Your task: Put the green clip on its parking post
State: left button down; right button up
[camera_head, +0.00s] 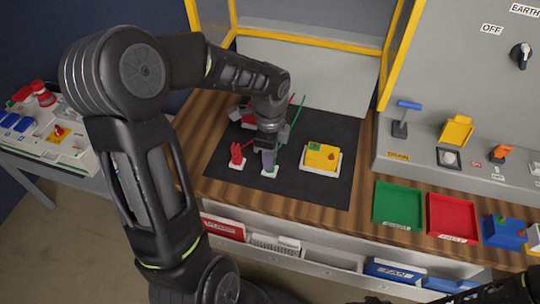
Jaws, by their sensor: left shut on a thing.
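My left gripper (268,154) reaches down over the black mat (330,186) and is shut on the green clip, which its fingers largely hide. Directly under the fingertips is a small white base with a green mark (270,172), which looks like the green parking post. I cannot tell whether the clip touches the post. A thin green lead (291,127) runs from the gripper area up to the right. The red clip (237,154) stands upright on its own white base just left of the gripper.
A yellow socket box (322,156) on a white plate sits right of the gripper. A red and white item (248,117) lies partly behind my left arm. Green (398,205) and red (452,217) trays stand further right. The front of the mat is clear.

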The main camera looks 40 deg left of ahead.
pick_arm(q)
jog(key=shift+f, duration=0.25)
jog(key=shift+f, duration=0.15)
jog(key=shift+f, duration=0.15)
jog(key=c, duration=1.1)
grip_release()
jog(key=shift+r+b, duration=0.45)
jog(key=shift+r, duration=3.5)
